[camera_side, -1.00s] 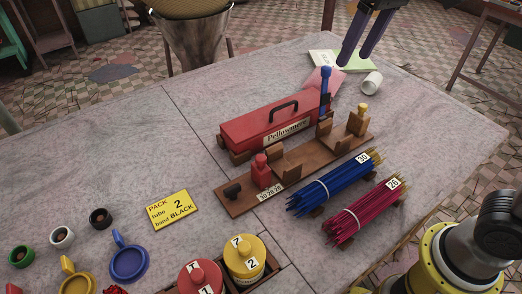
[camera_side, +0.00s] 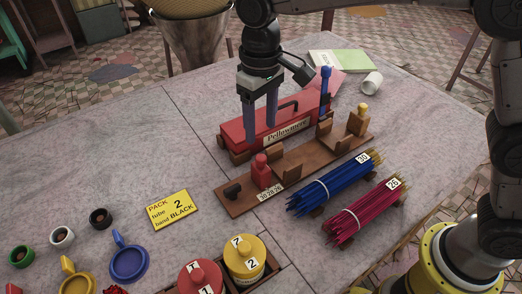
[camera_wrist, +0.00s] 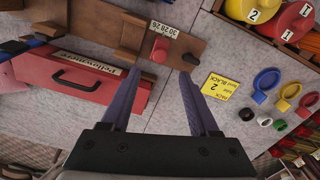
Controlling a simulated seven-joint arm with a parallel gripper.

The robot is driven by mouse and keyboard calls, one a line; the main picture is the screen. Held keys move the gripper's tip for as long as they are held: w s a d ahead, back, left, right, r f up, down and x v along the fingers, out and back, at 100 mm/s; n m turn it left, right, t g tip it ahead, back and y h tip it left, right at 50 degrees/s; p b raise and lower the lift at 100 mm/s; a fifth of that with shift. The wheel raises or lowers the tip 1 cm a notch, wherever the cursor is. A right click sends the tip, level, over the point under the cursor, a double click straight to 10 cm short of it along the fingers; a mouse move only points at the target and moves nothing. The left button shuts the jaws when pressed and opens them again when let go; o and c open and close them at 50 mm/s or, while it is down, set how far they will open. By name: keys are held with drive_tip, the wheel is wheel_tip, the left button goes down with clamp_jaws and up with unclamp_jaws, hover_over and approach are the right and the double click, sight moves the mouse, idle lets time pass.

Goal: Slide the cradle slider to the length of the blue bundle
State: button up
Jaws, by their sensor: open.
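The wooden cradle (camera_side: 236,205) lies mid-table with upright wooden supports. A red-knobbed piece (camera_side: 261,171), apparently the slider, stands toward its left end, beside a white scale strip (camera_side: 271,190) reading about 30, 28, 26. The red knob also shows in the wrist view (camera_wrist: 160,50). My gripper (camera_side: 261,131) is open and empty, above and behind the red knob. In the wrist view its fingers (camera_wrist: 160,77) straddle the line toward the knob.
A red case (camera_side: 240,133) labelled Pellowmere sits behind the cradle, close to my fingers. A crimson bundle (camera_side: 361,213) tagged 26 lies right of the blue one. A yellow card (camera_side: 173,209) lies left. Lidded canisters (camera_side: 245,258) stand in front.

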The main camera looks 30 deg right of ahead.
sight(261, 157)
wheel_tip(261, 157, down, 8)
drive_tip(key=shift+f, duration=0.15)
idle(0.3)
clamp_jaws()
idle(1.3)
